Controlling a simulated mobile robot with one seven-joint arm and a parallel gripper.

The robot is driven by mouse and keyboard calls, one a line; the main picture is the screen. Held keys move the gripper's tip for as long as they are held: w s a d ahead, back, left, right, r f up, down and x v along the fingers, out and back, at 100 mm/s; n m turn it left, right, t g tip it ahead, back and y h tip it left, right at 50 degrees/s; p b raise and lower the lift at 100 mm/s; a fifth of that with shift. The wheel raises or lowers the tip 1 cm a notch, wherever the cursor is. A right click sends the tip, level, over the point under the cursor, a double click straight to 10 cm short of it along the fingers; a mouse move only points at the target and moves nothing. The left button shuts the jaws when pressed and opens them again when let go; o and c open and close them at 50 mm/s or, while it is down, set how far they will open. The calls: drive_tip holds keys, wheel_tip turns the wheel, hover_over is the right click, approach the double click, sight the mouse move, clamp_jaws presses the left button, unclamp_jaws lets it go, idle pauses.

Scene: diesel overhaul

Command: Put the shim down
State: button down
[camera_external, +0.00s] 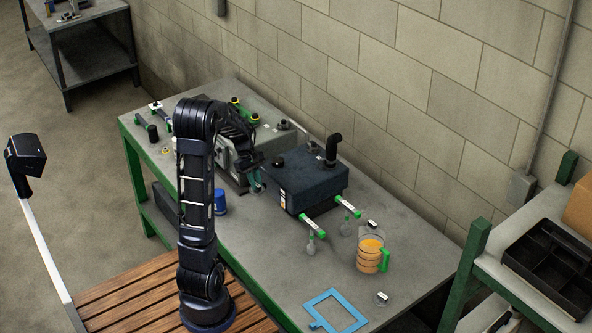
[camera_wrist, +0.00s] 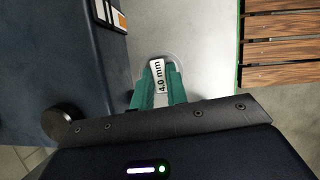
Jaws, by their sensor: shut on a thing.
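The shim (camera_wrist: 159,59) is a thin, pale round disc with a white tag reading "4.0 mm". In the wrist view it sits between the tips of my gripper's teal fingers (camera_wrist: 158,82). My gripper is shut on it. In the outside view my gripper (camera_external: 257,186) is over the workbench (camera_external: 262,255), just left of the dark blue box. The shim is too small to make out clearly there. The fingers cover part of the shim, and I cannot tell how high it is above the bench.
The dark blue box (camera_external: 308,186) with a black elbow pipe stands close beside my gripper. A blue cup (camera_external: 220,202), an orange-filled jug (camera_external: 370,256), a blue square frame (camera_external: 335,311) and a small tagged disc (camera_external: 382,298) are on the bench. The front middle is clear.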

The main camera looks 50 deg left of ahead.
sight(259, 186)
drive_tip(key=shift+r, duration=1.85)
wheel_tip(259, 186, up, 11)
drive_tip(key=w+d, duration=0.5)
drive_tip(key=w, duration=0.3)
drive_tip(key=w+d, duration=0.4)
drive_tip(key=w, duration=0.4)
drive_tip(key=w+d, duration=0.6)
drive_tip(key=d, duration=0.7)
drive_tip(key=w+d+m, duration=0.1)
drive_tip(key=w+d, duration=0.5)
drive_tip(key=d, duration=0.6)
drive_tip(key=w+d, duration=0.6)
drive_tip(key=d, duration=0.7)
drive_tip(key=f, duration=2)
drive_tip(key=a+f, duration=0.1)
drive_tip(key=f, duration=1)
drive_tip(key=c, duration=1.4)
unclamp_jaws()
drive_tip(key=shift+f, duration=0.15)
